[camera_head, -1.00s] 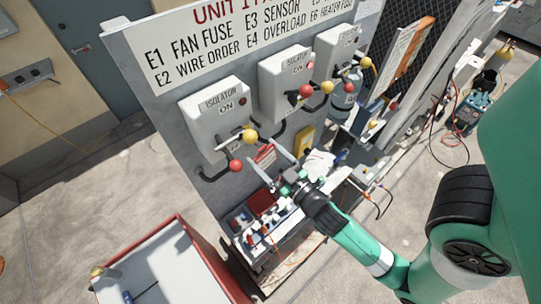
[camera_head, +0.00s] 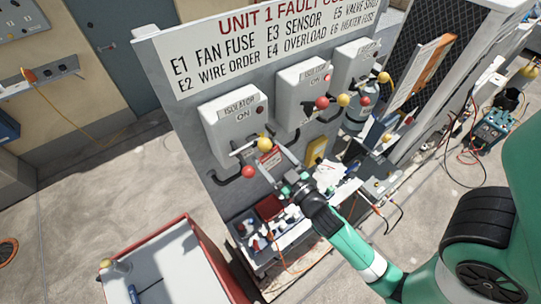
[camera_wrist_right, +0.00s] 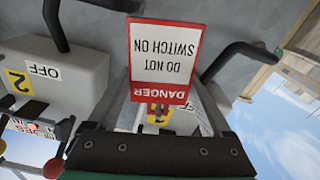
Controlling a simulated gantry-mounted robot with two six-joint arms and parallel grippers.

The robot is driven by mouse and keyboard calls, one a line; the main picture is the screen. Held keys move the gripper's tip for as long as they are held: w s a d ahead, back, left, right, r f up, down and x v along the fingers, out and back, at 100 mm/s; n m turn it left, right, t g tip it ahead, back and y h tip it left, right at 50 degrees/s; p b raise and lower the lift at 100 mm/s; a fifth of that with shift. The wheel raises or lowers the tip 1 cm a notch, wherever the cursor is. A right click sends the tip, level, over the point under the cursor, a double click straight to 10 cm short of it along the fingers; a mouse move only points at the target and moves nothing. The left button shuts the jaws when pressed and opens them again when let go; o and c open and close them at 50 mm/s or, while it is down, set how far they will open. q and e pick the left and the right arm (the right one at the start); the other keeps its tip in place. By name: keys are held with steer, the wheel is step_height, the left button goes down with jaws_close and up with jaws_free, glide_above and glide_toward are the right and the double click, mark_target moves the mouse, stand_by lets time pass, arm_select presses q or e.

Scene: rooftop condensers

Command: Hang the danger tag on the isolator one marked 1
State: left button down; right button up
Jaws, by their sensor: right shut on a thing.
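The danger tag (camera_head: 269,159), white with red bands, is held between the fingers of my right gripper (camera_head: 277,166). In the right wrist view the tag (camera_wrist_right: 163,60) appears upside down, reading DANGER, DO NOT SWITCH ON. The gripper is in front of the panel, just right of and below the leftmost isolator (camera_head: 223,132). That isolator reads ON and has a yellow and a red ball on its handle. I cannot read a number on it. Contact between tag and handle cannot be told. A box marked 2 and OFF (camera_wrist_right: 60,75) shows left in the right wrist view. My left gripper is not in view.
A middle isolator (camera_head: 300,88) and a right isolator (camera_head: 356,60) stand along the same panel, with ball-ended handles sticking out. A cluttered shelf (camera_head: 290,237) lies below the gripper. A red-sided cart (camera_head: 212,262) stands at the lower left. Open floor is left of the panel.

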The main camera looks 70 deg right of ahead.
steer(key=o, duration=1.1)
steer(key=b+v, duration=0.5)
steer(key=v, duration=0.6)
steer(key=shift+s+a, duration=0.2)
steer(key=shift+s, duration=0.05)
